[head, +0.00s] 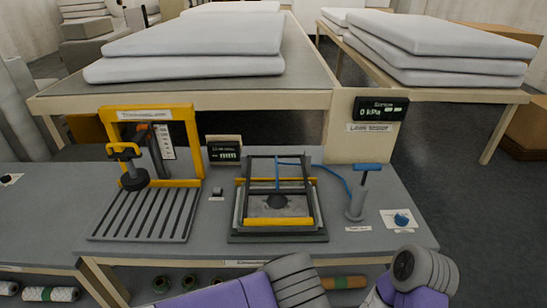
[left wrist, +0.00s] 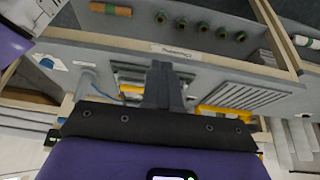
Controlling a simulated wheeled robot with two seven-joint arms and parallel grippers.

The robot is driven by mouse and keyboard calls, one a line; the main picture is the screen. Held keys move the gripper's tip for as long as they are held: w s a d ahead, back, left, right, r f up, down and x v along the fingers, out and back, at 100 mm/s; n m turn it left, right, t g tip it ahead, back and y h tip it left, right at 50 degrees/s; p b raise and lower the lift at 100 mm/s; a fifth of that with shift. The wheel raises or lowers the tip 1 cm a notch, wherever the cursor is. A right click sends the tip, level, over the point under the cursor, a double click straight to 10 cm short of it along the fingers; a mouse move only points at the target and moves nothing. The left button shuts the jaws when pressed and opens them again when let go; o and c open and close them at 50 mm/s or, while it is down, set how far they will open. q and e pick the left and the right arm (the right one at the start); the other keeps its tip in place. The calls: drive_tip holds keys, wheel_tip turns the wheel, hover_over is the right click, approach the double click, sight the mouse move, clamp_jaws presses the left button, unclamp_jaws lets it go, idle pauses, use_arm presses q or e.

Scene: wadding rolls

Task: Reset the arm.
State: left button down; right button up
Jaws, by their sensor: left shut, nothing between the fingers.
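My left gripper (left wrist: 161,72) shows in the left wrist view, its dark fingers together with nothing between them. It is in front of the workbench in that picture, with the bench's front edge and the devices beyond the fingers. I cannot tell its exact distance from the bench. In the head view only purple and grey links of my arms show along the bottom edge, and no fingers are seen there. My right gripper is in neither view.
The grey workbench (head: 218,225) carries a yellow-framed gauge (head: 195,140), a slatted rack (head: 145,215), a framed fixture (head: 278,236), a hand pump (head: 356,205) with a blue hose and a small display (head: 224,150). White wadding slabs (head: 190,66) lie on a table behind. Rolls sit on the shelf below.

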use_arm(q)
drive_tip(key=w+a+f+g+h, duration=0.1)
drive_tip(key=w+f+g+h, duration=0.15)
drive_tip(key=f, duration=0.95)
drive_tip(key=w+f+g+h, duration=0.1)
drive_tip(key=w+f+g, duration=0.2)
drive_tip(key=f, duration=0.9)
drive_tip(key=s+a+f, duration=0.2)
drive_tip(key=a+f, duration=0.1)
drive_tip(key=f, duration=0.3)
drive_tip(key=s+a+f+n+t, duration=0.1)
drive_tip(key=s+a+f, duration=0.1)
drive_tip(key=a+f, duration=0.2)
drive_tip(key=s+a+f+n+p, duration=0.1)
drive_tip(key=a+f, duration=0.3)
drive_tip(key=f, duration=0.5)
drive_tip(key=shift+s+f+h, duration=0.15)
drive_tip(key=shift+s+h, duration=0.2)
drive_tip(key=shift+s, duration=0.55)
drive_tip(key=shift+n, duration=0.3)
